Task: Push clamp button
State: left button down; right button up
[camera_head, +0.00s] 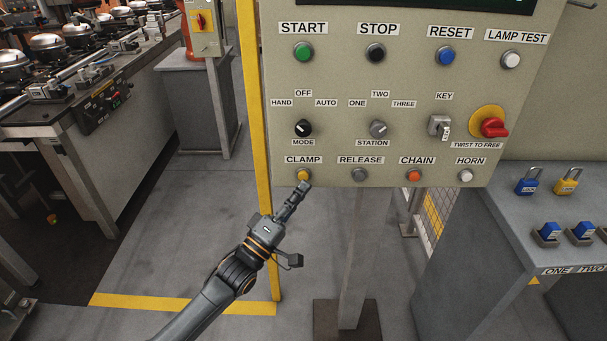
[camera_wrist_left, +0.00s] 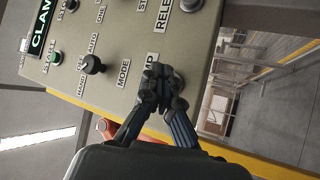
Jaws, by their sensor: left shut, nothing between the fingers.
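The control panel (camera_head: 385,80) faces me in the head view. Its yellow clamp button (camera_head: 303,175) sits under the CLAMP label at the lower left. My left gripper (camera_head: 304,187) is shut and empty, its tips right at the lower edge of this button. I cannot tell whether they touch it. In the left wrist view the shut fingers (camera_wrist_left: 160,80) lie over the panel next to the CLAMP label and hide the clamp button. The panel (camera_wrist_left: 125,55) appears tilted there. My right gripper is not in view.
The release button (camera_head: 360,175) is just right of the clamp button, then the orange chain button (camera_head: 413,175) and white horn button (camera_head: 465,175). The mode knob (camera_head: 303,128) is above. A yellow post (camera_head: 254,120) stands left of the panel. A grey bench (camera_head: 470,220) with padlocks is at right.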

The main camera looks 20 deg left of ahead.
pick_arm(q)
jog(key=s+p, duration=0.1)
jog(key=s, duration=0.1)
jog(key=s+d+p, duration=0.1)
jog(key=s, duration=0.2)
jog(key=shift+s+d+p, duration=0.3)
jog(key=shift+s+p, duration=0.05)
jog(key=shift+p, duration=0.05)
jog(key=shift+f, duration=0.1)
dwell(0.5)
